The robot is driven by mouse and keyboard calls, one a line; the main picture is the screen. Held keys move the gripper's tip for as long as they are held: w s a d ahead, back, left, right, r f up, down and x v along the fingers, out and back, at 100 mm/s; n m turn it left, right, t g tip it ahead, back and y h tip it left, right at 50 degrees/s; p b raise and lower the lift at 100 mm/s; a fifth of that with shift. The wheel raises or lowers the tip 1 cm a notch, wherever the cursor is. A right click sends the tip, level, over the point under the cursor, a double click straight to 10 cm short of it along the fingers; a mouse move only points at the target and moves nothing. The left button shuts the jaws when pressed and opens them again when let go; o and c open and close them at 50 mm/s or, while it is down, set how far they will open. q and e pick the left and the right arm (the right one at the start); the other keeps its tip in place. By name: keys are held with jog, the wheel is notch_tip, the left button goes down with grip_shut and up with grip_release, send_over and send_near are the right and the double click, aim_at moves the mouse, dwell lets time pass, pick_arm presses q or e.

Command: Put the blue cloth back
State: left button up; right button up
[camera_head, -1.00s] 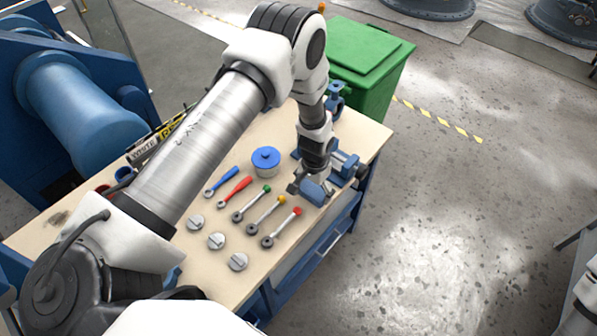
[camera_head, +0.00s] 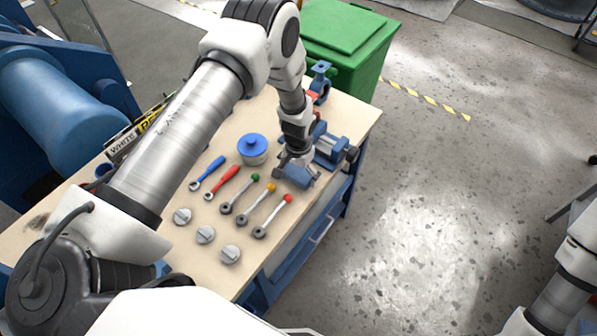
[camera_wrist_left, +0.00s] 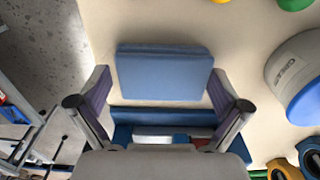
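The blue cloth (camera_head: 301,179) is a folded, flat blue-grey block at the workbench's right edge, in front of the blue vise (camera_head: 333,150). In the left wrist view the cloth (camera_wrist_left: 165,74) lies between the two fingertips of my left gripper (camera_wrist_left: 161,85). The fingers are spread about as wide as the cloth, with a narrow gap showing at its sides. In the head view my left gripper (camera_head: 296,166) points down over the cloth and hides part of it. My right arm enters at the lower right; its gripper is out of view.
The workbench (camera_head: 210,258) holds a blue-lidded pot (camera_head: 253,149), several wrenches with coloured ends and round slotted metal discs (camera_head: 205,234). A green bin (camera_head: 345,45) stands behind the bench. The floor to the right is open.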

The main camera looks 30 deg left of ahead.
aim_at(298, 173)
pick_arm(q)
jog(key=shift+r, duration=0.1)
jog(key=shift+r, duration=0.1)
notch_tip(298, 173, up, 12)
jog(key=b, duration=0.3)
